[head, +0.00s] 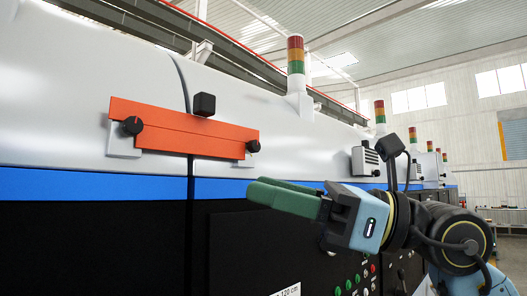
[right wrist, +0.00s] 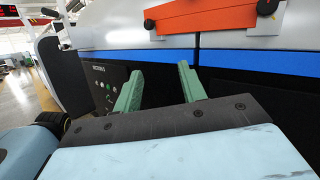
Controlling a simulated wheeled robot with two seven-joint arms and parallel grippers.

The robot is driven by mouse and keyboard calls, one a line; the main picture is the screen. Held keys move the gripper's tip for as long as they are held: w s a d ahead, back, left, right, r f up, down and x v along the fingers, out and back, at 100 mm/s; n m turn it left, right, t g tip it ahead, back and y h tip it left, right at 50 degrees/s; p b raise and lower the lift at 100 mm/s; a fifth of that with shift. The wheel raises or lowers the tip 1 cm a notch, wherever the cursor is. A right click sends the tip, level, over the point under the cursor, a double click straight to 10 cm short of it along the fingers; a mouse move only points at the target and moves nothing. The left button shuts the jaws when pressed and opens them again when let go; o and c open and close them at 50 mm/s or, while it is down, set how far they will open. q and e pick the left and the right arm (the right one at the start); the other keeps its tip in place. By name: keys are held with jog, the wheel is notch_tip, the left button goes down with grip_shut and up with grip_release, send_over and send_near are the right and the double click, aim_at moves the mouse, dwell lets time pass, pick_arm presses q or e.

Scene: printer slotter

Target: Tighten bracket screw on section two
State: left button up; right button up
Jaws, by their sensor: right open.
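An orange bracket (head: 185,132) lies across the seam between two grey machine panels in the head view. My right gripper (head: 258,192) is open and empty, below and to the right of the bracket, apart from both knobs. In the right wrist view its green fingers (right wrist: 158,76) are spread, with the bracket (right wrist: 215,18) above them and one large knob (right wrist: 266,6) at the top edge. My left gripper is out of view.
A black block (head: 204,104) stands above the bracket. A control panel with several buttons (head: 358,278) is low on the machine's dark lower front. Signal towers (head: 296,55) rise from the machine top. An open aisle (right wrist: 30,115) shows in the right wrist view.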

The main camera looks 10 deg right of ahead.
jog(key=w+d+r+t+h, duration=0.1)
jog(key=d+r+t+h, duration=0.2)
jog(key=r+t+h, duration=0.15)
jog(key=m+t+h, duration=0.2)
jog(key=t+h, duration=0.2)
jog(key=h, duration=0.1)
send_near(255, 147)
jog(key=p+x, duration=0.4)
jog(key=x, duration=0.4)
grip_shut()
